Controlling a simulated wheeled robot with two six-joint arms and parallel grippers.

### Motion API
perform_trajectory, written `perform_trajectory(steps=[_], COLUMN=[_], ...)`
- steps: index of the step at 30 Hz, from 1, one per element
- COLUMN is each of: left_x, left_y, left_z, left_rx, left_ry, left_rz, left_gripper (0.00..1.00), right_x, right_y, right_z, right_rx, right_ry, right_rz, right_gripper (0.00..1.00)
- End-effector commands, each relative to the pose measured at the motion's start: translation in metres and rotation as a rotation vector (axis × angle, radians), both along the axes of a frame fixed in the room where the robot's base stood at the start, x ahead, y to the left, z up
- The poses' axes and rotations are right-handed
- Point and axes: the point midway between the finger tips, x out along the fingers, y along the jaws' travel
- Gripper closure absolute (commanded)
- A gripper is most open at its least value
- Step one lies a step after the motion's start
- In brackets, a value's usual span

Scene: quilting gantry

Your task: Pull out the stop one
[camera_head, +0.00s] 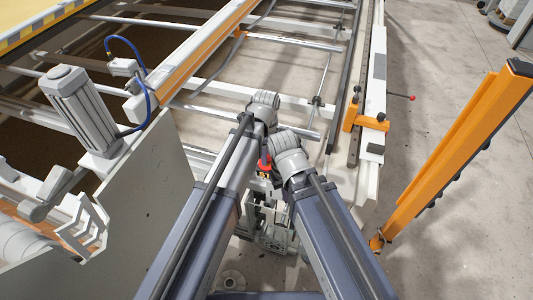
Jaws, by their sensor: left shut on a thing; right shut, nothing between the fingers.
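A red stop button (264,167) with a little yellow at its base shows in the narrow gap between my two arms, in the middle of the head view. My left gripper (262,182) is at the button and shut on it, largely covered by my arms. My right gripper (269,236) is lower in the picture, among pale grey parts between the arms. It is shut and empty, apart from the button. The exact contact of the fingers is hidden.
The gantry frame with white and orange rails (190,65) fills the upper left. A grey motor (83,108) with a blue hose stands at left above a grey panel (140,190). An orange post (455,150) leans at right.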

Motion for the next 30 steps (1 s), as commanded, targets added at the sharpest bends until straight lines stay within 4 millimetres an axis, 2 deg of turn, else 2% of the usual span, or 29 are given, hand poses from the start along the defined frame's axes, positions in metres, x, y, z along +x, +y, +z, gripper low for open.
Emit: perform_trajectory(steps=[5, 12, 20, 21, 28, 30], left_x=[0.000, 0.000, 0.000, 0.000, 0.000, 0.000], left_y=[0.000, 0.000, 0.000, 0.000, 0.000, 0.000], left_z=[0.003, 0.021, 0.018, 0.018, 0.018, 0.018], left_rx=[0.000, 0.000, 0.000, 0.000, 0.000, 0.000], left_ry=[0.000, 0.000, -0.001, -0.001, 0.000, 0.000], left_rz=[0.000, 0.000, 0.000, 0.000, 0.000, 0.000], left_gripper=[1.00, 1.00, 1.00, 0.51, 0.25, 0.23], right_x=[0.000, 0.000, 0.000, 0.000, 0.000, 0.000], right_y=[0.000, 0.000, 0.000, 0.000, 0.000, 0.000], right_z=[0.003, 0.021, 0.018, 0.018, 0.018, 0.018], right_rx=[0.000, 0.000, 0.000, 0.000, 0.000, 0.000], right_ry=[0.000, 0.000, 0.000, 0.000, 0.000, 0.000], right_rz=[0.000, 0.000, 0.000, 0.000, 0.000, 0.000], right_gripper=[1.00, 1.00, 1.00, 1.00, 1.00, 1.00])
